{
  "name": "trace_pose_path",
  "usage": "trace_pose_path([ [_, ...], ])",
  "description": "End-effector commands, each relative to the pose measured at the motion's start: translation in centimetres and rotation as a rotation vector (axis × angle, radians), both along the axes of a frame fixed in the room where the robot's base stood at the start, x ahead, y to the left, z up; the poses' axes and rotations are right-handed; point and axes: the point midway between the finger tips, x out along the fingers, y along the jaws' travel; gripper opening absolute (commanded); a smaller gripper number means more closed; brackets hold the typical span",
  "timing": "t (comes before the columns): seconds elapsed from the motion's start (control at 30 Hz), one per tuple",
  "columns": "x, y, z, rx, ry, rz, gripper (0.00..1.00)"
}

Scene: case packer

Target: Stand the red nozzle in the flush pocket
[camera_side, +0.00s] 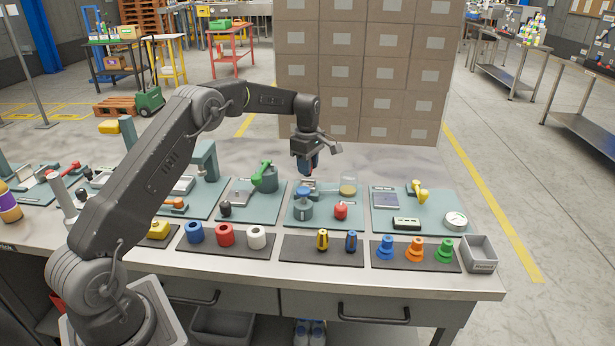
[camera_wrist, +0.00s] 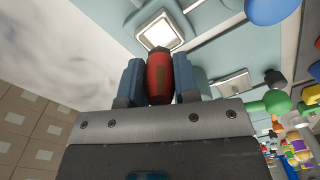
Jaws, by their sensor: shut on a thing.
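My gripper (camera_side: 308,168) is above the back of the middle teal mat (camera_side: 327,222), its fingers pointing down. In the wrist view its two blue fingers (camera_wrist: 159,82) are shut on the red nozzle (camera_wrist: 158,72), which has a dark end. The nozzle is mostly hidden in the side view. Beyond it in the wrist view is a square metal-rimmed fixture with a pale centre (camera_wrist: 160,31), which may be the flush pocket; I cannot tell for sure. The nozzle's tip appears apart from it, though the gap is hard to judge.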

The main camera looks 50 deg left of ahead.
Motion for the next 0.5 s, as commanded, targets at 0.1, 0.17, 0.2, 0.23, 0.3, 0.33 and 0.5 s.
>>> trace_pose_path([
  [0.1, 0.0, 0.0, -1.2, -0.001, 0.003, 0.0, 0.04],
  [0.17, -0.1, 0.0, -2.1, -0.001, 0.004, 0.0, 0.04],
  [0.2, -0.1, 0.0, -2.7, -0.002, 0.003, 0.0, 0.04],
  [0.23, -0.1, 0.0, -3.1, -0.001, 0.003, 0.0, 0.04],
  [0.3, -0.1, 0.0, -3.8, -0.002, 0.002, 0.0, 0.04],
  [0.33, 0.0, 0.0, -3.9, 0.0, 0.001, 0.0, 0.04],
  [0.5, 0.0, 0.0, -3.9, 0.0, -0.001, 0.0, 0.04],
])
